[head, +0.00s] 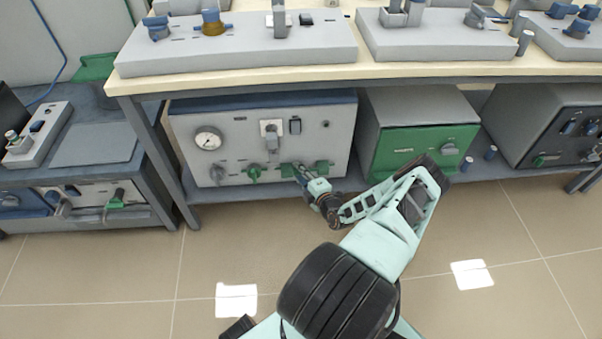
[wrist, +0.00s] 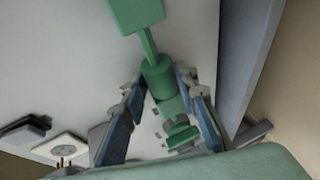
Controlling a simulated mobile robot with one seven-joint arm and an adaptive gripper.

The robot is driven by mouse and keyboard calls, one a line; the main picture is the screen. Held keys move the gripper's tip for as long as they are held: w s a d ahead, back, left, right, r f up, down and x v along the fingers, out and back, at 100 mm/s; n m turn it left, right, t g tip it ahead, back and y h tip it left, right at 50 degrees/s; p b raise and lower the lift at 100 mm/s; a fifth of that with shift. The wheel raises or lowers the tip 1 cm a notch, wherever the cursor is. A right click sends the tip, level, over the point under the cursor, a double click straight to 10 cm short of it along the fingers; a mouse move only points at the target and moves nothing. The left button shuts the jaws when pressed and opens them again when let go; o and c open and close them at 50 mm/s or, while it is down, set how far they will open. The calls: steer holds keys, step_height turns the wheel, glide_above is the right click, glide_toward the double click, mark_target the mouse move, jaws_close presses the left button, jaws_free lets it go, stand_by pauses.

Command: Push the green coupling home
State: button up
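The green coupling (wrist: 157,77) is a cylinder with a narrow green bar above it that leads to a green block (wrist: 135,12). More green parts lie below it in the wrist view, between my fingers. In the head view, my gripper (head: 301,173) is at the lower right of the grey front panel (head: 231,142), by green fittings (head: 320,168). In the wrist view, the tips of my gripper (wrist: 160,84) lie against both sides of the cylinder and seem closed on it. How far the coupling sits in its seat cannot be told.
The panel also has a round gauge (head: 208,139), a green knob (head: 254,172) and a white socket plate (head: 271,131). A green-fronted unit (head: 417,148) stands close on the right. The wooden bench top (head: 133,86) overhangs the units. The tiled floor in front is clear.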

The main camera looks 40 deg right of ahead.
steer(key=shift+o, duration=1.3)
steer(key=shift+s+d, duration=0.1)
steer(key=shift+s, duration=0.1)
steer(key=v, duration=0.7)
steer(key=shift+s, duration=0.15)
